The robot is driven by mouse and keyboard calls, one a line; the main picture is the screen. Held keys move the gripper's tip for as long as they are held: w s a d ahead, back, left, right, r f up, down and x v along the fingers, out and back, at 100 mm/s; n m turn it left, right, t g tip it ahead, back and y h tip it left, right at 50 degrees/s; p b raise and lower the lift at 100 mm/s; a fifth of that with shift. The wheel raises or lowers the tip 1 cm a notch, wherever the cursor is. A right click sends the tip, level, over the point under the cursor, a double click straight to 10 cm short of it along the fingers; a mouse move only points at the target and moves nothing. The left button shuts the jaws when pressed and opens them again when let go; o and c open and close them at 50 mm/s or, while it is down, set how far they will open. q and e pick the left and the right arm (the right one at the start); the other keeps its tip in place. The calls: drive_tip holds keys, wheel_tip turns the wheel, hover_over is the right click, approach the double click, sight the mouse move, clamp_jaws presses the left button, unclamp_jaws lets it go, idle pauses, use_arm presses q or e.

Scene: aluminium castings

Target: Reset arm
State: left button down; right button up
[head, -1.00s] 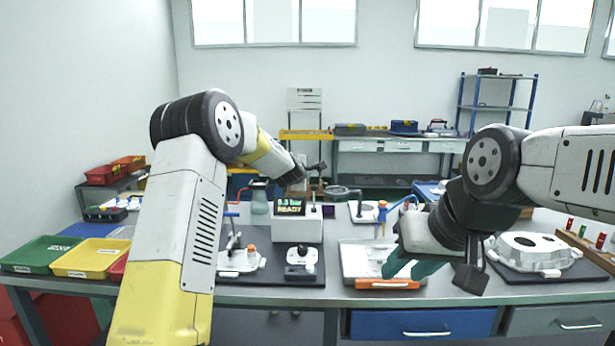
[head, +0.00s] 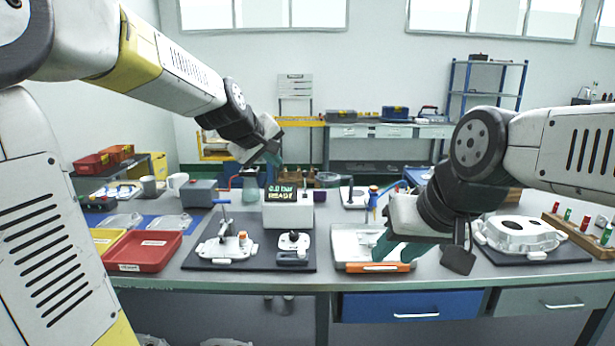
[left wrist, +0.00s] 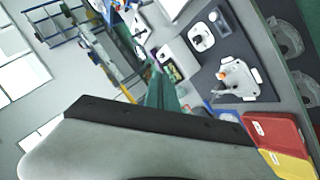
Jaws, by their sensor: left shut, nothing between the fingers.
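My left gripper (head: 273,160) hangs in the air above the back of the bench, left of the display box. Its teal fingers are together with nothing between them. A green finger (left wrist: 165,92) also shows in the left wrist view, apart from the bench things. My left arm comes in from the upper left. My right gripper (head: 398,250) is over the front of the light tray with the orange edge. Its teal fingers look spread and empty; whether they touch the tray cannot be told.
The display box (head: 288,212) reads READY. A dark mat (head: 210,262) holds white castings. A red bin (head: 143,252) and a yellow bin (head: 103,236) stand at the left. A large white casting (head: 520,236) is at the right, near a wooden rack (head: 575,232).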

use_arm(q)
drive_tip(key=s+a+f+m+g, duration=0.1)
drive_tip(key=s+a+f+m, duration=0.2)
drive_tip(key=s, duration=1.1)
drive_tip(key=s+a+f+m+g+y, duration=0.1)
drive_tip(key=s+a+f+m+g, duration=0.1)
drive_tip(key=s, duration=1.2)
wheel_tip(320, 180, down, 2)
drive_tip(key=shift+a+f+m+g, duration=0.1)
drive_tip(key=shift+a+m+g, duration=0.35)
drive_tip(key=shift+m, duration=0.65)
